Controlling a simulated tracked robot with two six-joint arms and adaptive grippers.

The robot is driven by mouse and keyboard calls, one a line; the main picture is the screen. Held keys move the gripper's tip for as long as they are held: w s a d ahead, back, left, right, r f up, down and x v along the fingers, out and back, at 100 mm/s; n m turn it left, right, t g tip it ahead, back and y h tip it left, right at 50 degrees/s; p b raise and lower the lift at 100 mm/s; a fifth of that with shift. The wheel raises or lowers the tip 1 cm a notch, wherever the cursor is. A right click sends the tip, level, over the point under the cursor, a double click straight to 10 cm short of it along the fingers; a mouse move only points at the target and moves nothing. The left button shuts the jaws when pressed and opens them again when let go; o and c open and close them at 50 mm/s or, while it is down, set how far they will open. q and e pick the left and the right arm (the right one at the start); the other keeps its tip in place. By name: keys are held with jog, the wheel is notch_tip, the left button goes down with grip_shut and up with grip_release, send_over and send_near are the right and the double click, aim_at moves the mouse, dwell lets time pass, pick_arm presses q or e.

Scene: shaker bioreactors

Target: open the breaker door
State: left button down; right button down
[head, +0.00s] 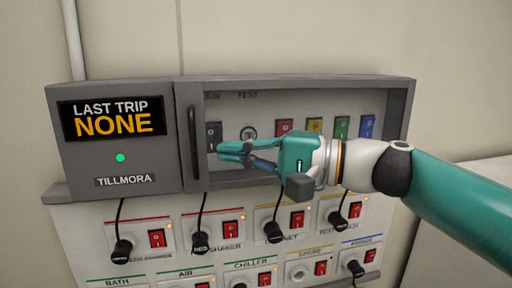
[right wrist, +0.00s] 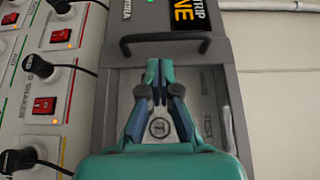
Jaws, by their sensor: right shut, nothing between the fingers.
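The breaker door (head: 290,87) is a grey-framed, see-through panel on the right part of the grey breaker box. It looks closed. Its dark bar handle (head: 193,143) stands upright at the door's left edge; in the right wrist view the handle (right wrist: 165,38) lies across the top. My right gripper (head: 222,151) is in front of the door, just right of the handle, with its fingers pointing left. In the right wrist view its fingertips (right wrist: 153,68) are together, empty and apart from the handle. My left gripper is out of view.
Coloured switches, including a red one (head: 284,127) and a blue one (head: 367,127), show behind the door. The display (head: 112,119) at left reads "LAST TRIP NONE" above a green light (head: 120,158). Below, a socket panel (head: 180,262) holds black plugs with cables and red rocker switches.

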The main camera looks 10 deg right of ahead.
aim_at(209, 150)
jog(key=x, duration=0.3)
jog(key=shift+w+a+p, duration=0.25)
jog(key=shift+a+p, duration=0.05)
jog(key=shift+p, duration=0.1)
jog(key=shift+w+a, duration=0.15)
jog(key=shift+a, duration=0.2)
